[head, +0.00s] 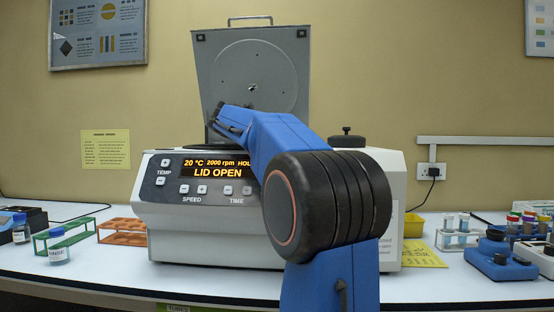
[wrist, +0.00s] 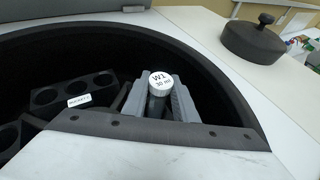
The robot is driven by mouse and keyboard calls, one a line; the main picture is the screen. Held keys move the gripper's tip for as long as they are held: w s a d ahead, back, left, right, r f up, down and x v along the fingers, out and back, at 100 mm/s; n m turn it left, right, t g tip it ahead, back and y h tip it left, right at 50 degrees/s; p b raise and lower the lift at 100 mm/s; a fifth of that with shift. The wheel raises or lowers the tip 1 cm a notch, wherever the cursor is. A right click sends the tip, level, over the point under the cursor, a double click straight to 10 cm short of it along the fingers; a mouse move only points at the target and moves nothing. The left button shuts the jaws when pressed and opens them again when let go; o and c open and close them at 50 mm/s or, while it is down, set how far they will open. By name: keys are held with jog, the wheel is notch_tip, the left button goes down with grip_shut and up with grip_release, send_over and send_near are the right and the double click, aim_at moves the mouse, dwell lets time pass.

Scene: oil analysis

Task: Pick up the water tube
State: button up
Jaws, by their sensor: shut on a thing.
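In the wrist view, the water tube (wrist: 160,80) has a white cap marked "W1 30 ml" and a dark body below it. My gripper (wrist: 158,100) has its grey fingers on either side of the tube and is shut on it. The tube is over the dark bowl of the centrifuge (wrist: 30,57). Its lower end is hidden behind the dark front edge, so I cannot tell whether it touches a bucket. In the head view, my blue arm reaches over the centrifuge (head: 210,230) and the gripper is hidden.
The centrifuge lid (head: 250,75) stands open, and the display reads "LID OPEN". A black bucket with round holes (wrist: 75,92) sits in the bowl, left of the tube. A black knob (wrist: 263,40) stands at the right. Tube racks (head: 122,232) and a blue device (head: 500,262) flank the centrifuge.

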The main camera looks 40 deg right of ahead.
notch_tip(320, 180, up, 16)
dwell(0.4)
jog(key=shift+f, duration=0.1)
dwell(0.5)
